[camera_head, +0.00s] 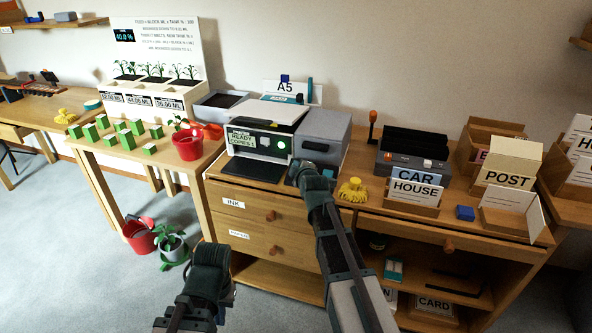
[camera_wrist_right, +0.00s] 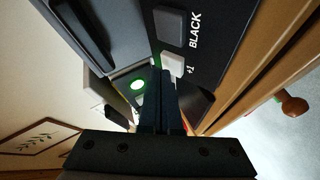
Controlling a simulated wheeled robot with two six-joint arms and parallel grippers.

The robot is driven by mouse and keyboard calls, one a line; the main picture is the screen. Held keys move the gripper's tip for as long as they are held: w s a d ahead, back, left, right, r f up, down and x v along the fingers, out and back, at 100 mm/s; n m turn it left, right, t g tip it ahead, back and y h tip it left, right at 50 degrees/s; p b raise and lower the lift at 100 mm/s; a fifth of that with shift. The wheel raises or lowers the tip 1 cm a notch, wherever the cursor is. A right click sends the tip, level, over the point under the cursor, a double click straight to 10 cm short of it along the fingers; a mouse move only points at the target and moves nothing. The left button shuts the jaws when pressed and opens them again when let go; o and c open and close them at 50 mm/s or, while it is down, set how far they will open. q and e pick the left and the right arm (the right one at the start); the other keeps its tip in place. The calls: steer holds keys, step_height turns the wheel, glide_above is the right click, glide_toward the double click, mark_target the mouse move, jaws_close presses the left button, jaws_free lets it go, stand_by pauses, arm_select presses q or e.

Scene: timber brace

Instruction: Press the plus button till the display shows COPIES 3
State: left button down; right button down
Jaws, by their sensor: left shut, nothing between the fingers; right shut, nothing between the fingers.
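The printer (camera_head: 262,143) stands on the wooden cabinet, with a small lit display (camera_head: 242,140) on its front reading READY and COPIES, and a digit that looks like 1. In the right wrist view the pale plus button (camera_wrist_right: 173,64), marked +1, sits on the dark panel beside a grey button (camera_wrist_right: 171,24) marked BLACK. My right gripper (camera_head: 298,167) is shut and empty at the printer's front right. Its fingertips (camera_wrist_right: 162,72) are right at the plus button; I cannot tell whether they touch it. My left gripper (camera_head: 212,252) is shut and empty, low in front of the cabinet.
A green light (camera_wrist_right: 138,85) glows near the right fingertips. A yellow object (camera_head: 353,190) lies right of my right gripper, with the CAR and HOUSE card box (camera_head: 413,208) beyond. A red pot (camera_head: 187,146) stands on the left table. Open floor lies at lower left.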

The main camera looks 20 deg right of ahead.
steer(key=shift+w+d+f+b, duration=0.15)
steer(key=shift+f+b, duration=0.2)
stand_by(0.7)
steer(key=shift+r, duration=0.1)
steer(key=shift+s+a+r+p, duration=0.25)
steer(key=shift+s+r+p, duration=0.1)
steer(key=shift+r+p, duration=0.35)
stand_by(0.3)
steer(key=r+p, duration=0.1)
steer(key=s+a+r+p, duration=0.1)
steer(key=p, duration=0.1)
steer(key=s+r+p, duration=0.1)
steer(key=r, duration=0.1)
steer(key=shift+a+r, duration=0.1)
steer(key=shift+a, duration=0.1)
stand_by(3.6)
